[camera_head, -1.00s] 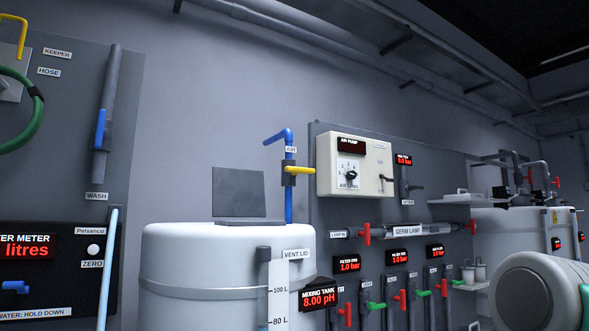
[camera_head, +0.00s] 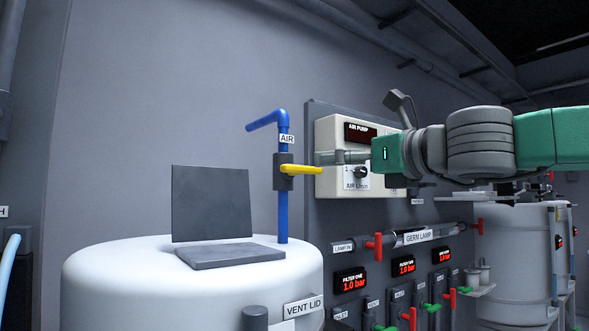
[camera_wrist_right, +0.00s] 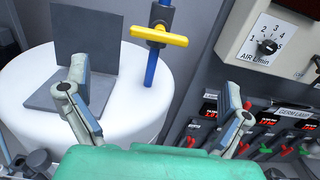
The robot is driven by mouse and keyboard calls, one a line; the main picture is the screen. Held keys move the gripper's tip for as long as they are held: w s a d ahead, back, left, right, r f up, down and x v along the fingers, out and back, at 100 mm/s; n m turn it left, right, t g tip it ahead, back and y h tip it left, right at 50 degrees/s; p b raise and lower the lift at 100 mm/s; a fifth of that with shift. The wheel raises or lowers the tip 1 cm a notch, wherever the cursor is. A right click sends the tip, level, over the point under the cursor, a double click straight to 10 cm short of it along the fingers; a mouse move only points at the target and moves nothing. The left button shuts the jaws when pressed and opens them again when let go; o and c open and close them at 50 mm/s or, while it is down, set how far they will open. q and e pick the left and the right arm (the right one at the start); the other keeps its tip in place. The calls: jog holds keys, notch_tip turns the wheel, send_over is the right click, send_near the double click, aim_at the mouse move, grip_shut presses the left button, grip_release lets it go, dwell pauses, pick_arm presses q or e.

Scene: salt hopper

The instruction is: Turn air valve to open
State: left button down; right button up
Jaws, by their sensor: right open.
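The air valve's yellow handle (camera_head: 303,169) sits crosswise on the vertical blue pipe (camera_head: 283,212), below the AIR label (camera_head: 287,139). It also shows ahead of the fingers in the right wrist view (camera_wrist_right: 160,37). My right gripper (camera_head: 325,157) comes in from the right, with its fingers pointing left near the handle's free end. In the right wrist view the gripper (camera_wrist_right: 155,75) has its fingers wide apart, with nothing between them. I cannot tell whether a finger touches the handle. My left gripper is not in view.
A white tank (camera_head: 120,275) with an open grey lid (camera_head: 211,205) stands beneath the pipe. The air pump box (camera_head: 335,135) is close behind my right gripper, on the grey panel. Red-handled valves (camera_head: 374,247) and pressure displays lie lower right.

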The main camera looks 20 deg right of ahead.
aim_at(306, 169)
jog(key=p+x, duration=0.2)
jog(key=x, duration=1.1)
jog(key=shift+w+a+f, duration=0.1)
jog(key=shift+w, duration=0.2)
jog(key=c, duration=0.9)
